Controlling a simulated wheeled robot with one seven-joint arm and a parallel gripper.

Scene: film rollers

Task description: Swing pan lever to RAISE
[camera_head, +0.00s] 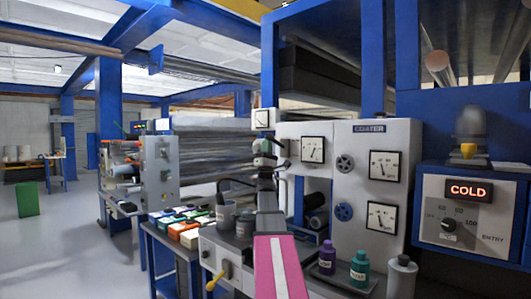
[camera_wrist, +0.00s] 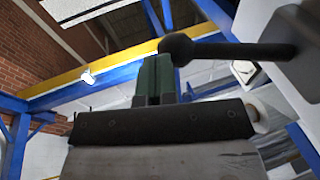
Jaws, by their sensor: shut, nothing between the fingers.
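A black lever with a round ball knob (camera_wrist: 176,48) shows in the wrist view, reaching left from a grey panel (camera_wrist: 295,50). My gripper (camera_wrist: 156,66) has dark green fingers, shut with nothing between them. The fingertips are just below and left of the ball; I cannot tell whether they touch it. In the head view my gripper (camera_head: 264,147) is small, in front of the white coater panel (camera_head: 345,150). A second lever, with a yellow knob (camera_head: 211,285), sits on the low front panel. No RAISE marking is readable, so I cannot tell which lever is the pan lever.
Two grey cups (camera_head: 226,212) and several coloured boxes (camera_head: 188,232) stand left of my arm. Purple (camera_head: 327,257) and teal (camera_head: 358,268) bottles stand to its right. A control box with a COLD display (camera_head: 468,190) is at far right. Open floor (camera_head: 60,260) lies left.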

